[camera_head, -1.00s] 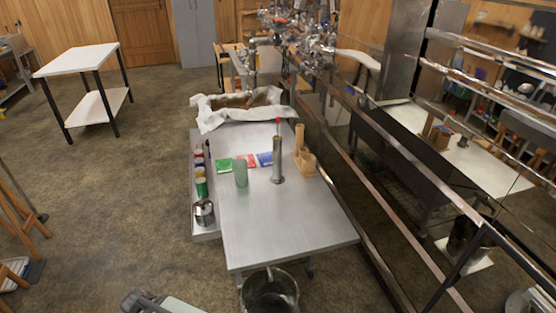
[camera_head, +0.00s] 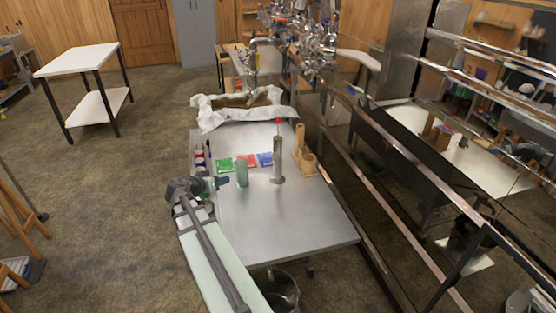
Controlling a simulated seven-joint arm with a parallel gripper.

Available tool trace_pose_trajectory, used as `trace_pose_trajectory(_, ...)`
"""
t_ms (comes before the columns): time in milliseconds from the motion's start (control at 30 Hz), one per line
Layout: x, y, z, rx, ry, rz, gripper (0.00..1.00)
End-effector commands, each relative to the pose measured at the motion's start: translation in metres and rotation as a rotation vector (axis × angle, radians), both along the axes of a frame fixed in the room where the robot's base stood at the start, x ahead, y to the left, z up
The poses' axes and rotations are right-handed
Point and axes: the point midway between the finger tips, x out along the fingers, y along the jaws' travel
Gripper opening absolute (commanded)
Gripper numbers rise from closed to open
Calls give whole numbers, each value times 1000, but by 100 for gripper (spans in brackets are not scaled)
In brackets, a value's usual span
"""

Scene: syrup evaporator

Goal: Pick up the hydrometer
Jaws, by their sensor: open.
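The hydrometer (camera_head: 278,127) appears to be the thin, red-tipped stem standing up out of a tall metal cylinder (camera_head: 277,162) on the steel table. Its lower part is hidden inside the cylinder. My gripper (camera_head: 226,181) is over the table's left edge, to the left of the hydrometer and apart from it. It is small in view, with dark fingers pointing right, and it is open and empty. A green translucent cup (camera_head: 242,173) stands between my gripper and the cylinder.
Green, red and blue packets (camera_head: 245,161) lie behind the cup. A cloth-lined tub (camera_head: 205,112) is at the table's far end. The table's front (camera_head: 290,228) is clear. A metal bucket (camera_head: 280,288) stands below.

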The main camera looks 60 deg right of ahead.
Motion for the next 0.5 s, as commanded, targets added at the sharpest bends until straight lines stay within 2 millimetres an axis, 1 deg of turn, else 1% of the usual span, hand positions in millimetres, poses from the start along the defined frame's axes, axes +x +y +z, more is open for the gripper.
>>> trace_pose_trajectory(33,-10,-25,20,-61,-40,-44,45)
trace_pose_trajectory(100,-24,-55,47,-150,-99,-95,45)
trace_pose_trajectory(200,-44,-89,82,-265,-172,-153,45)
trace_pose_trajectory(300,-61,-114,110,-358,-226,-188,45)
trace_pose_trajectory(400,-73,-129,130,-424,-264,-208,45)
trace_pose_trajectory(500,-80,-137,141,-460,-285,-218,45)
